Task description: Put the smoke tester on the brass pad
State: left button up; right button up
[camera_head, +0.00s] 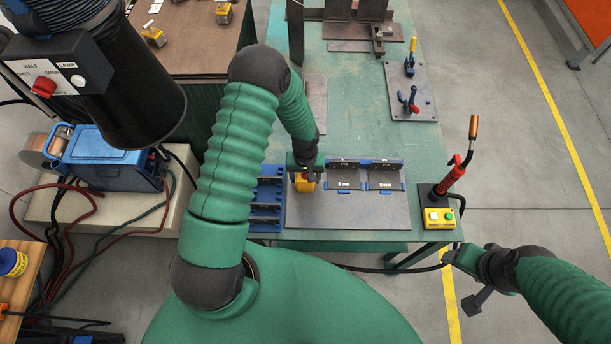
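My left gripper (305,174) points down over the grey plate on the green bench. A small yellow-orange block (304,186) is directly below its fingertips. The forearm and fingers hide part of the block, and I cannot tell whether the fingers hold it or whether it touches the plate. I cannot tell for sure which thing is the smoke tester. A round yellow thing with a blue top (11,262) stands on the wooden surface at the lower left. I cannot make out a brass pad. My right gripper (462,277) is off the bench's front right corner, over floor.
The grey plate (380,212) holds two labelled dark holders (364,176). A blue rack (267,200) stands left of it. Toggle clamps (410,100) stand farther back. A black hood (140,90) hangs at left.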

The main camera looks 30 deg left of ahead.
pick_arm(q)
jog(key=shift+o, duration=0.6)
